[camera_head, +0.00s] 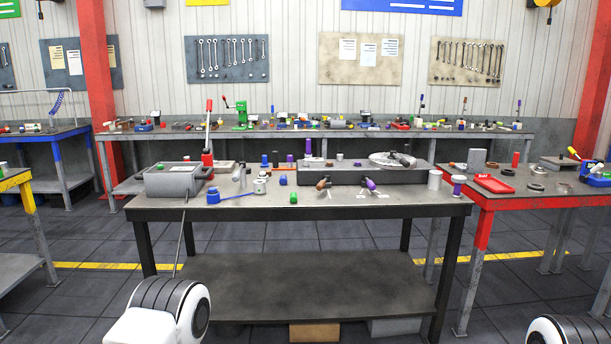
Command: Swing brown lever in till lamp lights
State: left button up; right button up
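A brown-handled lever (323,184) sits at the front face of a long dark box (350,177) on the middle workbench. A similar purple-handled lever (371,185) is to its right on the same face. Both handles stick out toward me, with small white labels near them. I cannot make out a lit lamp; any lamp on the box is too small to tell. Neither gripper is in view. Only rounded white and dark parts of my arms show along the bottom edge, at the left and at the far right, well short of the bench.
The middle workbench (135,203) also carries a grey box (172,182), a tall red-handled lever (208,106), a blue tool (232,196) and a green piece (293,198). A red-edged bench (483,228) adjoins at right. Open floor lies left of the bench.

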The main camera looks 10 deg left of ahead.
aim_at(322, 185)
jog(key=i+j, duration=0.6)
jog(key=j, duration=0.25)
jog(key=i+j, duration=0.3)
jog(key=i+u, duration=0.2)
jog(key=i, duration=0.25)
jog(key=i+l+u, duration=0.2)
jog(key=i, duration=0.25)
jog(key=i+l+u, duration=0.1)
jog(key=i+u, duration=0.15)
jog(key=i, duration=0.15)
jog(key=i+l+u, duration=0.2)
jog(key=i, duration=0.25)
